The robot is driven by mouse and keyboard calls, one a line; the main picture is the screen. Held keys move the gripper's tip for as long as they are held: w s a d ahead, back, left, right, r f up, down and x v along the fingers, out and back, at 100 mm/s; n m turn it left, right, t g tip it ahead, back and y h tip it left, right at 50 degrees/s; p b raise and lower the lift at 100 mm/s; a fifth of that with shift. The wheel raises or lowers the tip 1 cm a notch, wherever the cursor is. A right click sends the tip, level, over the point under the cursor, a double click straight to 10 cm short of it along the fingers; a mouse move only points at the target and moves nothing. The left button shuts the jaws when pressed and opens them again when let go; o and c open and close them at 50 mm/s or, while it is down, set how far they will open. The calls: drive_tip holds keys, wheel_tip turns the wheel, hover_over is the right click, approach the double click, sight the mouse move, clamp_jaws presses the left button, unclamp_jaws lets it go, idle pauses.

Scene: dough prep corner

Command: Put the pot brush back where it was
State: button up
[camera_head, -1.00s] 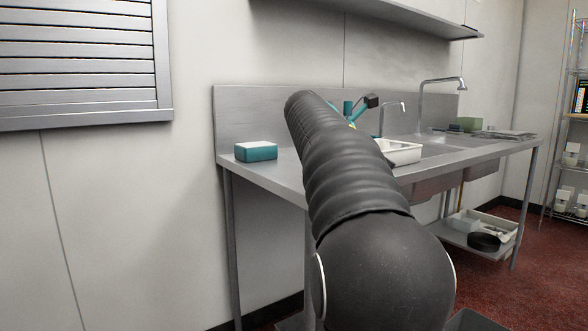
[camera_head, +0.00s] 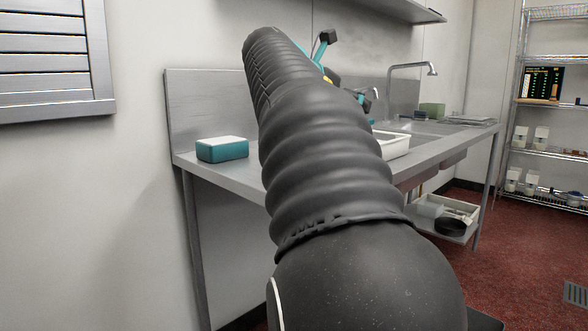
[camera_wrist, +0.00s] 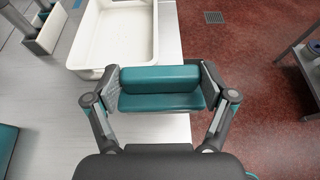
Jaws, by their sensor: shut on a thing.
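In the wrist view, my gripper (camera_wrist: 161,88) is shut on a teal block-shaped thing, seemingly the pot brush (camera_wrist: 160,80). The brush lies crosswise between the two dark finger pads. It appears above the metal counter's edge, close to the white tray (camera_wrist: 112,35); its height above the counter is unclear. In the head view my arm hides the brush, and only teal and black parts, seemingly of my gripper, show beyond the arm. The white tray (camera_head: 392,146) also shows there, partly behind my arm.
A teal-and-white block (camera_head: 222,149) stands on the left end of the counter (camera_head: 237,180). Right of my arm are a sink with a faucet (camera_head: 410,70) and a green block (camera_head: 431,110). A wire shelf (camera_head: 550,102) stands far right. Red floor lies open between.

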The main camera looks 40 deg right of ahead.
drive_tip(key=w+a+f, duration=0.1)
drive_tip(key=w+f, duration=0.1)
drive_tip(key=w, duration=0.1)
drive_tip(key=w+a+f+b, duration=0.1)
drive_tip(key=w+a+f, duration=0.1)
drive_tip(key=w, duration=0.1)
drive_tip(key=w+a+f, duration=0.2)
drive_tip(key=w+f, duration=0.1)
drive_tip(key=w, duration=0.1)
drive_tip(key=shift+a+b, duration=0.1)
drive_tip(key=shift+b, duration=0.3)
wheel_tip(320, 180, down, 2)
drive_tip(key=shift+f+b, duration=0.1)
drive_tip(key=shift+b, duration=0.4)
drive_tip(key=shift+f+p, duration=0.4)
drive_tip(key=shift+f, duration=0.2)
drive_tip(key=o, duration=1.3)
drive_tip(key=shift+o, duration=0.2)
drive_tip(key=shift+f, duration=0.15)
